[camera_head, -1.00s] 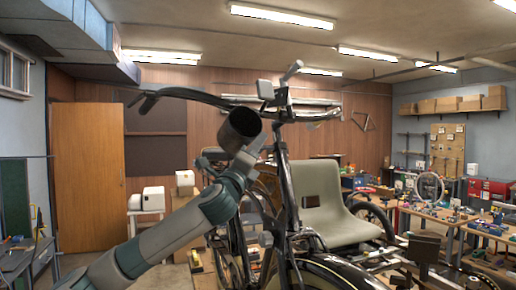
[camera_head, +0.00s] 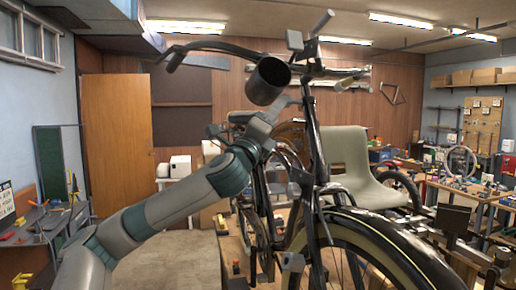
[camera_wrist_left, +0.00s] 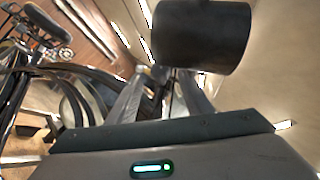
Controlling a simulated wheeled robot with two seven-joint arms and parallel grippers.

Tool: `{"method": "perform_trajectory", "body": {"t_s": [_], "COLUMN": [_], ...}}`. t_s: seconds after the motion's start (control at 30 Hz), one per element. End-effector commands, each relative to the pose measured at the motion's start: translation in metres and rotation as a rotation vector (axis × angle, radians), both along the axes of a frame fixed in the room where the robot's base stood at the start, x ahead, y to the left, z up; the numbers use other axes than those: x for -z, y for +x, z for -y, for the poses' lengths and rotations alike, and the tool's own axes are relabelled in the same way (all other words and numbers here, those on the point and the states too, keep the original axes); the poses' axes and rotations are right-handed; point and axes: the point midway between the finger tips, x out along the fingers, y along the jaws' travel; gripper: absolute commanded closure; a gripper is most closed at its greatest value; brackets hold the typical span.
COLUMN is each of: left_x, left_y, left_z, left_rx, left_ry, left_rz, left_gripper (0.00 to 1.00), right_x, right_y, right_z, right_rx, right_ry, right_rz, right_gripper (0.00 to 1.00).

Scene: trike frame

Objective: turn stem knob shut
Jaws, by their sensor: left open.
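The trike (camera_head: 318,150) stands with its handlebar (camera_head: 215,45) at the upper middle of the head view. A dark hollow cylinder (camera_head: 266,84) sits below the bar, left of the upright steering stem (camera_head: 312,130). My left gripper (camera_head: 286,106) is just below and right of the cylinder, close to the stem. In the left wrist view its two fingers (camera_wrist_left: 164,88) are apart, with the cylinder (camera_wrist_left: 203,36) above them. I see no clear grip on anything. I cannot pick out the stem knob for certain; it may be hidden by the gripper. My right gripper is out of view.
The front wheel (camera_head: 375,245) and a beige seat (camera_head: 358,165) lie to the right of the stem. A cluttered workbench (camera_head: 465,187) is at the far right.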

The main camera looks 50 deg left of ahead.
Motion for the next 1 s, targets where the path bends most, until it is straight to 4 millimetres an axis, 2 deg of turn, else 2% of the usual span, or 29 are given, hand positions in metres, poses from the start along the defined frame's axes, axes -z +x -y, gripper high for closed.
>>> {"method": "perform_trajectory", "body": {"t_s": [0.03, 0.1, 0.5, 0.7, 1.0], "left_x": [0.011, 0.017, 0.045, 0.049, 0.049], "left_y": [-0.008, -0.019, -0.071, -0.083, -0.085], "left_z": [0.003, 0.006, 0.022, 0.025, 0.026], "left_rx": [-0.001, 0.0, -0.002, -0.002, -0.001], "left_ry": [0.003, 0.004, 0.001, -0.001, -0.002], "left_rz": [0.0, 0.0, 0.0, 0.001, 0.0], "left_gripper": [0.54, 0.54, 0.54, 0.54, 0.54], "right_x": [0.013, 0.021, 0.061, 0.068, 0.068], "right_y": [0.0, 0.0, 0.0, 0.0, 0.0], "right_z": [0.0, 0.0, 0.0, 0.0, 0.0], "right_rx": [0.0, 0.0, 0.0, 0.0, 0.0], "right_ry": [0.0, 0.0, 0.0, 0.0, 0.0], "right_rz": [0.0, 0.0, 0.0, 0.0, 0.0], "right_gripper": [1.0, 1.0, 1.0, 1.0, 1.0]}}
